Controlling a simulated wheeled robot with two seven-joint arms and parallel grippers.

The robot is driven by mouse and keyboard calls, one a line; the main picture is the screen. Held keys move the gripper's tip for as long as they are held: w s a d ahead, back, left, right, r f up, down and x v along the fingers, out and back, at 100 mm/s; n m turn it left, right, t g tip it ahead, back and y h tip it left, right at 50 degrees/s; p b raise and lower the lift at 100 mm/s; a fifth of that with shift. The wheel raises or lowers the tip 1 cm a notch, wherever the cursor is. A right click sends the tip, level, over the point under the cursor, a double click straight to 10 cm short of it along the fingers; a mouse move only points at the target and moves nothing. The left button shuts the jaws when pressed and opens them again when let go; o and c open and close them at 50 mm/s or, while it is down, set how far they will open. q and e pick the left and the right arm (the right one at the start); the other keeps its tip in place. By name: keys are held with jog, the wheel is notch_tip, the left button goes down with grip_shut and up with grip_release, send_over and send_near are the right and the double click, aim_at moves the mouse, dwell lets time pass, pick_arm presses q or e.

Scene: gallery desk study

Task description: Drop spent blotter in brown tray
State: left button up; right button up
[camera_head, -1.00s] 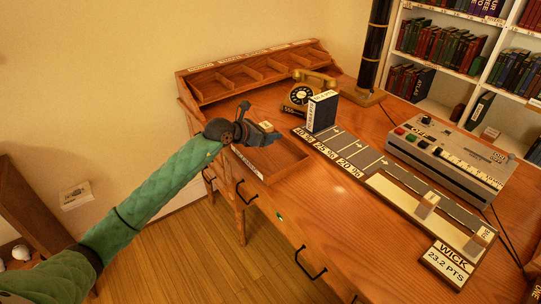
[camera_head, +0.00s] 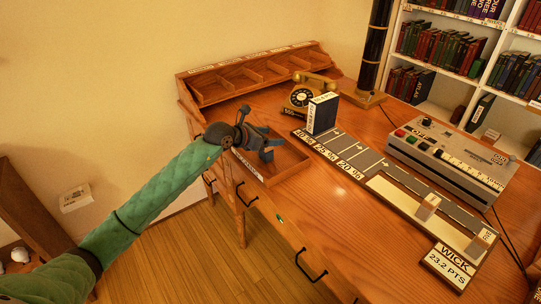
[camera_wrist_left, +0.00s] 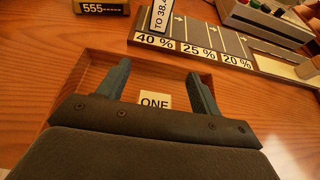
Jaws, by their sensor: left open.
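The brown tray (camera_head: 290,170) is a shallow wooden box at the left end of the desk. My left gripper (camera_head: 266,148) is over the tray, pointing down, with its jaws open. In the left wrist view its two fingers (camera_wrist_left: 159,78) stand wide apart. A cream piece marked "ONE" (camera_wrist_left: 153,102), seemingly the spent blotter, shows between them inside the tray, its lower part hidden by the gripper body. I cannot tell whether it touches a finger. The gripper hides it in the head view. My right gripper is not in view.
A dark blue and white box (camera_head: 322,113) stands behind the tray, near a black and brass telephone (camera_head: 304,92). A strip marked 40, 25 and 20 % (camera_head: 346,160) lies to the right. A grey button console (camera_head: 450,155) stands further right. A pigeonhole rack (camera_head: 250,75) lines the back.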

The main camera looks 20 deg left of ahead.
pick_arm(q)
jog(key=shift+s+a, duration=0.15)
jog(key=shift+s, duration=0.05)
jog(key=b+v, duration=0.1)
jog(key=v, duration=0.6)
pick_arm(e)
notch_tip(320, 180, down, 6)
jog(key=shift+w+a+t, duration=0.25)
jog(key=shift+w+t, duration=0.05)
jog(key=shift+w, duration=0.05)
pick_arm(q)
jog(key=shift+a+r, duration=0.1)
jog(key=shift+r, duration=0.05)
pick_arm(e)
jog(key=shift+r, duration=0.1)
